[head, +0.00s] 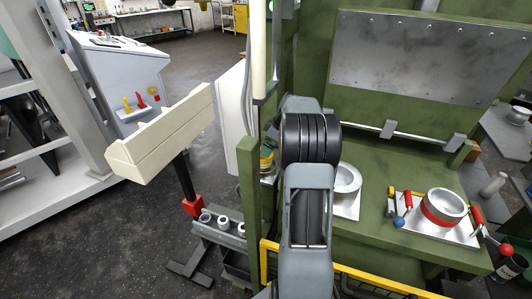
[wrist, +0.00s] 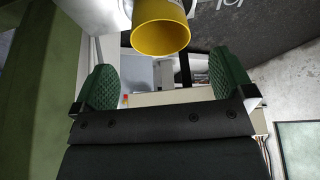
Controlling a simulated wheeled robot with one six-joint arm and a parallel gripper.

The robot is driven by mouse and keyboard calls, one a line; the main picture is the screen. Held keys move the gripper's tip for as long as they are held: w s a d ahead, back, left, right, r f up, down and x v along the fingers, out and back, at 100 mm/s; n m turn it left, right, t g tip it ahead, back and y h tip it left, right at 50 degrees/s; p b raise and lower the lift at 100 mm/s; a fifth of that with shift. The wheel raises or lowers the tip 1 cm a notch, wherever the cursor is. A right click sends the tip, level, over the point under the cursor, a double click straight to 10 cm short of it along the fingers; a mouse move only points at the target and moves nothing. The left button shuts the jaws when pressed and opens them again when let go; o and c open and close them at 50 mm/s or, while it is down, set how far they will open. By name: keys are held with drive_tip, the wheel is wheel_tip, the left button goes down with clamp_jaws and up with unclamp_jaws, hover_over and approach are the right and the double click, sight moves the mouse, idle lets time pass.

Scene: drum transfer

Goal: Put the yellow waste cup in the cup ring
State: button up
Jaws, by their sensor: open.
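The yellow waste cup (wrist: 161,38) shows at the top of the wrist view, its open mouth facing the camera, close to a silver cylinder (wrist: 102,14). My gripper (wrist: 160,80) is open, with green ridged pads on either side. The cup lies beyond the gap between the pads, apart from both. My gripper is hidden behind my own arm there. I cannot tell for sure which ring is the cup ring.
A green post (head: 248,190) stands left of my arm. A silver ring (head: 347,179) and a red-banded ring with clamps (head: 442,208) sit on the green bench. A yellow rail (head: 370,284) runs along the front. A cream trough (head: 165,135) stands left, above open floor (head: 80,240).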

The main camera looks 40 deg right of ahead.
drive_tip(key=shift+v, duration=2.3)
